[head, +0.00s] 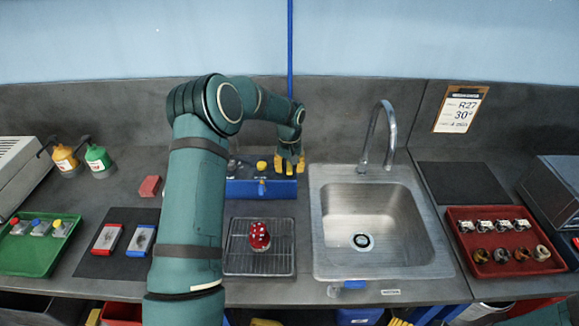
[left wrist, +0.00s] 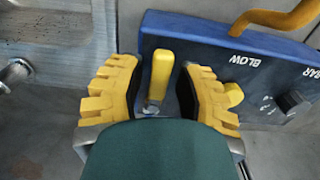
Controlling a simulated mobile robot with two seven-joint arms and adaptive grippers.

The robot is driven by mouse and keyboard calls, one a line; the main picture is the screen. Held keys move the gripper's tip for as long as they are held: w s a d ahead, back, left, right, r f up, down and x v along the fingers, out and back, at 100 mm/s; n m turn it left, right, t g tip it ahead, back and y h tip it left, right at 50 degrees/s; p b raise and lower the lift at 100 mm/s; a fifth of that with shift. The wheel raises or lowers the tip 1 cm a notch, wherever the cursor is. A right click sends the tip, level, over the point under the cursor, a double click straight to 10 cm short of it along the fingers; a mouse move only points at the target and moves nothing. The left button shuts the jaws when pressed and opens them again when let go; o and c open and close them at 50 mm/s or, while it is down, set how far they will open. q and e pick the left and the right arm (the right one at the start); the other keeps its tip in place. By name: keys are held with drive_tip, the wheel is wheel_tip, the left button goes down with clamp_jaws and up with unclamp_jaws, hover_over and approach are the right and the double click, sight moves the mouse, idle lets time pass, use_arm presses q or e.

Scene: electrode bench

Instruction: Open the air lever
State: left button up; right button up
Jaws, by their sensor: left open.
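The air lever (left wrist: 161,72) is a short yellow handle on the front of the blue air panel (left wrist: 205,45), which is marked BLOW and BAR. In the left wrist view it points away from my wrist, from a metal pivot at its near end. My left gripper (left wrist: 158,98) is open, with one yellow finger on each side of the lever and visible gaps between. In the head view my left gripper (head: 289,163) is at the right end of the blue panel (head: 240,188) and hides the lever there. My right gripper is not in view.
A steel sink (head: 325,240) with a tall tap (head: 379,135) is right of the panel. A red part (head: 260,235) stands on a wire rack (head: 240,262) in front. A yellow curved pipe (left wrist: 285,18) rises from the panel. A red block (head: 150,186) lies to the left.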

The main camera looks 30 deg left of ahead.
use_arm(q)
clamp_jaws()
drive_tip(key=shift+d, duration=0.15)
drive_tip(key=n, duration=0.1)
drive_tip(key=d+n+b, duration=0.1)
drive_tip(key=n, duration=0.1)
drive_tip(key=shift+w+f, duration=0.15)
drive_tip(key=shift+w, duration=0.25)
drive_tip(key=shift+w+d+n+b, duration=0.25)
drive_tip(key=shift+w+n+b, duration=0.1)
drive_tip(key=shift+n, duration=0.65)
drive_tip(key=shift+w+n+p, duration=0.3)
drive_tip(key=shift+w+n, duration=0.6)
drive_tip(key=shift+n, duration=1.25)
drive_tip(key=shift+w+n+p, duration=0.25)
drive_tip(key=shift+w+n, duration=0.6)
drive_tip(key=shift+n, duration=1.35)
drive_tip(key=shift+w+n+p, duration=0.3)
drive_tip(key=shift+w+n, duration=0.6)
drive_tip(key=shift+n, duration=1.25)
